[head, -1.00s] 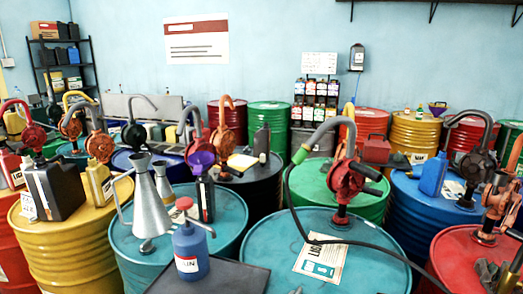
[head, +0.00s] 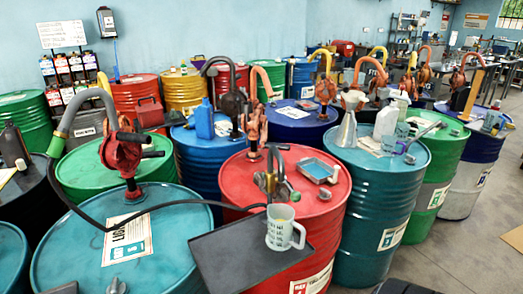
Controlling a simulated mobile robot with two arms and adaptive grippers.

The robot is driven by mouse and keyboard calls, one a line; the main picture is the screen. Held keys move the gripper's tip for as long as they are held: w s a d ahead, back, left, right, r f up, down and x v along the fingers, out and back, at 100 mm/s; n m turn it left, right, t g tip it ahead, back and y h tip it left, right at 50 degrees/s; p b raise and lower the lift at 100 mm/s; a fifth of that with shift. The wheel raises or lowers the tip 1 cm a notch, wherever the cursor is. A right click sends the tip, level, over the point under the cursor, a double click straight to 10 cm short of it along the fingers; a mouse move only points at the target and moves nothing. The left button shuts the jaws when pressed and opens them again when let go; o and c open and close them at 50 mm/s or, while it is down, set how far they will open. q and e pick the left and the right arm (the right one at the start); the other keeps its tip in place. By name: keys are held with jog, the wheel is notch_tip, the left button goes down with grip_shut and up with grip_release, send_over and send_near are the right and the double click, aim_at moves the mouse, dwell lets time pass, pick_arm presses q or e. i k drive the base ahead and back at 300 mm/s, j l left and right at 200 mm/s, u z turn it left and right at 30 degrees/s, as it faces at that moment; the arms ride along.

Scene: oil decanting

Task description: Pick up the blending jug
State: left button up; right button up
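The blending jug appears to be the translucent measuring jug (head: 283,228), with markings on its side and a handle on its right. It stands upright on the right part of a dark flat tray (head: 225,262) in front of the red drum. A black hose (head: 185,203) runs from the left across the teal drum and ends close behind the jug; I cannot tell whether it touches it. No gripper can be made out in the head view. Only small dark shapes show at the bottom edge, and I cannot tell what they are.
A teal drum (head: 125,255) with a red hand pump (head: 126,160) stands at left. The red drum (head: 315,225) bears a pump, metal fittings and a small tray (head: 314,169). A teal drum (head: 368,225) with a metal funnel can (head: 347,130) stands at right. Open floor (head: 470,240) lies further right.

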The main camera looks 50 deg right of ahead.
aim_at(281, 223)
jog(key=l+z, duration=0.1)
jog(key=z, duration=0.7)
jog(key=i+l+z, duration=0.1)
jog(key=z, duration=0.7)
jog(key=u, duration=2.3)
jog(key=l+z, duration=0.3)
jog(key=l, duration=2.05)
jog(key=k+l, duration=0.25)
